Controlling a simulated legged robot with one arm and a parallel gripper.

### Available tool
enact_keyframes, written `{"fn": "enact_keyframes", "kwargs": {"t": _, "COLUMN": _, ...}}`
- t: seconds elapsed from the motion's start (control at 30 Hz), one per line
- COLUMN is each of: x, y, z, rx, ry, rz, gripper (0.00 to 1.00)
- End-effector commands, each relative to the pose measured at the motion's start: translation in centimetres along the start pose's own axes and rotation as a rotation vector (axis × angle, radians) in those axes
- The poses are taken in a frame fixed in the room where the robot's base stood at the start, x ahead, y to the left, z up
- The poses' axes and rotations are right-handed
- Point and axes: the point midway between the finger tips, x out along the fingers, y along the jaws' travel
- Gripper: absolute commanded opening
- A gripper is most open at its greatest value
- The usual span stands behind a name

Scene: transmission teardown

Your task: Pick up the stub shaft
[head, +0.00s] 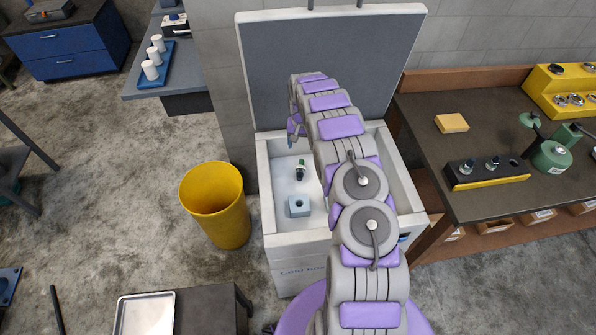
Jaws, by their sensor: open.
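A light blue block with a round hole (299,207) sits nearer in the same basin. My arm reaches over the basin, and my gripper (296,128) hangs at its far left side, open, beyond and above the green-topped part and apart from it. The fingertips are small here, and my arm hides the basin's right part.
The white basin (262,190) has raised walls and an upright grey lid (325,60). A yellow bin (230,222) stands left on the floor. The right bench (430,100) carries a black-and-yellow holder (487,182) with small metal parts, and a yellow sponge-like block (452,123).

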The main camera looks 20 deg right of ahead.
Motion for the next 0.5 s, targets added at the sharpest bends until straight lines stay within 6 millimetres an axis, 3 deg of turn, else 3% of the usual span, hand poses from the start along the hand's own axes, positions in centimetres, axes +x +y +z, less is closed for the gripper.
{"fn": "enact_keyframes", "kwargs": {"t": 0.5, "x": 9.9, "y": -0.1, "z": 0.3, "rx": 0.000, "ry": -0.005, "rz": 0.001, "gripper": 0.73}}
